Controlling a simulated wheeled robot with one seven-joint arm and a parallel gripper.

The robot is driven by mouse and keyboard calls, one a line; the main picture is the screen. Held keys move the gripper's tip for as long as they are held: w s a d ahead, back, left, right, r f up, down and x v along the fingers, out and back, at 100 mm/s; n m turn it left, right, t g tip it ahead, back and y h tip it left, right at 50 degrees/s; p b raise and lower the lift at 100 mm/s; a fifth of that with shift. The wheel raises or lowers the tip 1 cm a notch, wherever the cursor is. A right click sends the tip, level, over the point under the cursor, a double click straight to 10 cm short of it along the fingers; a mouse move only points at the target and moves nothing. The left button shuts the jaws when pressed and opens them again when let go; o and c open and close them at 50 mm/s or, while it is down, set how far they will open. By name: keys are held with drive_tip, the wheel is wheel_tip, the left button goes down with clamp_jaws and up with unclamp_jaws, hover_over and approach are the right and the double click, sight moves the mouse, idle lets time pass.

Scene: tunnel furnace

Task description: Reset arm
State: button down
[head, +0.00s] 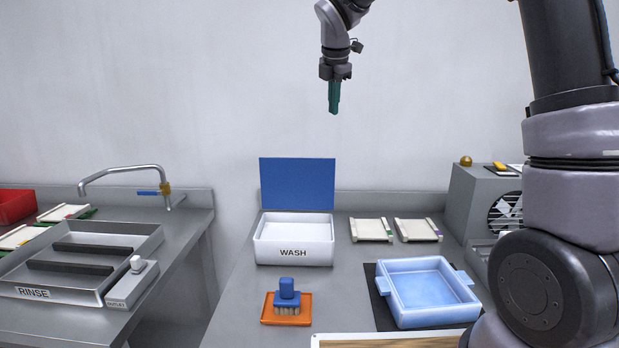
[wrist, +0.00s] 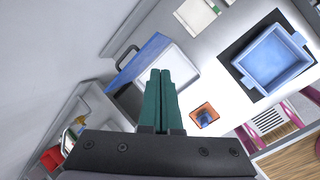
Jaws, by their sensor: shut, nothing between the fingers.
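My gripper (head: 334,108) hangs high above the table in front of the pale wall, fingers pointing down. Its green fingers are shut together with nothing between them, as the wrist view also shows (wrist: 161,75). Below it stands the white WASH box (head: 293,252) with its blue lid (head: 297,184) raised at the back. The gripper is well clear of the box and touches nothing.
A blue tray (head: 425,308) sits on a dark mat at the right. A blue brush (head: 287,296) stands on an orange tray (head: 270,318). Two pale plates (head: 371,230) lie behind. The RINSE basin (head: 125,240) and tap (head: 125,170) are left; a grey fan unit (head: 478,200) is right.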

drive_tip(key=s+d+r+m, duration=0.4)
drive_tip(key=s+d+m, duration=0.4)
drive_tip(key=s, duration=0.1)
drive_tip(key=s+d+f+m+t+y, duration=0.1)
drive_tip(key=s+d+m, duration=0.4)
drive_tip(key=s+m, duration=0.5)
drive_tip(key=s+d+f+m+t+y, duration=0.1)
drive_tip(key=s+d+m, duration=0.4)
drive_tip(key=s+m, duration=0.6)
drive_tip(key=shift+s+d+f+m+t, duration=0.2)
drive_tip(key=shift+d+f+m+t, duration=0.1)
drive_tip(key=shift+f, duration=0.3)
